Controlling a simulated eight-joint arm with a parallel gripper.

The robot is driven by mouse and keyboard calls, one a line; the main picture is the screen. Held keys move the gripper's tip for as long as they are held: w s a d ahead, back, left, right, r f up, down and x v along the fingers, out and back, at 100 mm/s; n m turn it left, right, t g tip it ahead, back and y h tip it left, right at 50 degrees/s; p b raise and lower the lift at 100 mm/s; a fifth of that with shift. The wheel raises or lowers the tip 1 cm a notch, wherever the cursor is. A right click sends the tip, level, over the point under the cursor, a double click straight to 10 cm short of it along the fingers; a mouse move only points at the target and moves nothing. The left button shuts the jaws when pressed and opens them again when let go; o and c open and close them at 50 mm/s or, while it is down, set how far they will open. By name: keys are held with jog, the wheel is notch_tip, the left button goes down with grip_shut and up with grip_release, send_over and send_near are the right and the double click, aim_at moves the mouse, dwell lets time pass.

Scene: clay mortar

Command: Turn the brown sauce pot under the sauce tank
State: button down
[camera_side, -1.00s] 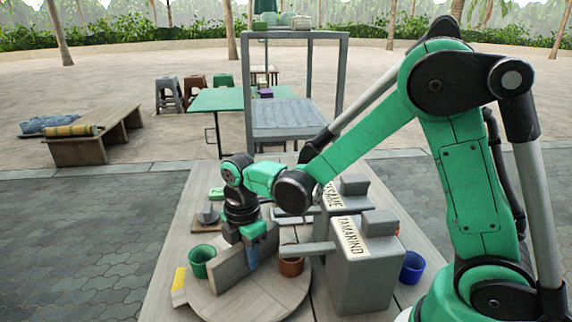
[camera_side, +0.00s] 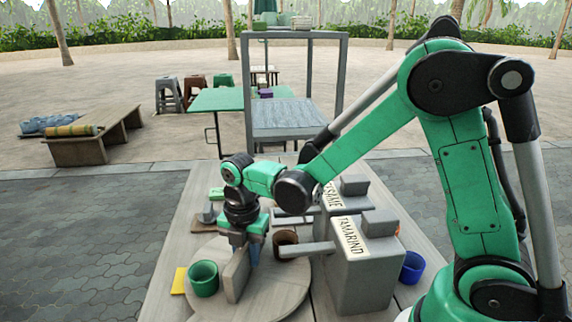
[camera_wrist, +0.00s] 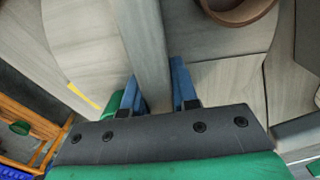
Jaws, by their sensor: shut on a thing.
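My gripper (camera_side: 246,250) points down with its blue fingers shut on the grey upright divider (camera_side: 237,276) of the round wooden turntable (camera_side: 275,300). In the wrist view the divider (camera_wrist: 150,50) passes between the fingers (camera_wrist: 158,85). The brown sauce pot (camera_side: 284,240) stands on the turntable right of the divider, by the end of the tamarind tank's spout; I cannot tell if it is directly under it. Its rim shows at the top of the wrist view (camera_wrist: 243,18). The green pot (camera_side: 203,280) is on the divider's left. The tamarind tank (camera_side: 362,280) stands at the right.
The sesame tank (camera_side: 333,195) stands behind the tamarind tank, its spout also reaching over the turntable. A blue pot (camera_side: 412,268) is at the table's right. A yellow piece (camera_side: 179,281) lies left of the turntable. A small board with an object (camera_side: 208,214) is farther back.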

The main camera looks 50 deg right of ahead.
jog(key=shift+n, duration=1.5)
jog(key=c, duration=0.7)
grip_release()
jog(key=shift+r, duration=2.85)
jog(key=s+d+r+m+t, duration=0.1)
jog(key=s+m+t, duration=0.1)
jog(key=m, duration=0.6)
jog(key=s+d+r+m+t, duration=0.1)
jog(key=s+r+m+t, duration=0.1)
jog(key=m, duration=0.7)
jog(key=s+d+r+m+t, duration=0.1)
jog(key=s+d+m+t, duration=0.1)
jog(key=m, duration=0.6)
jog(key=shift+s+r+m+t, duration=0.25)
jog(key=shift+m+t, duration=0.05)
jog(key=shift+t, duration=0.3)
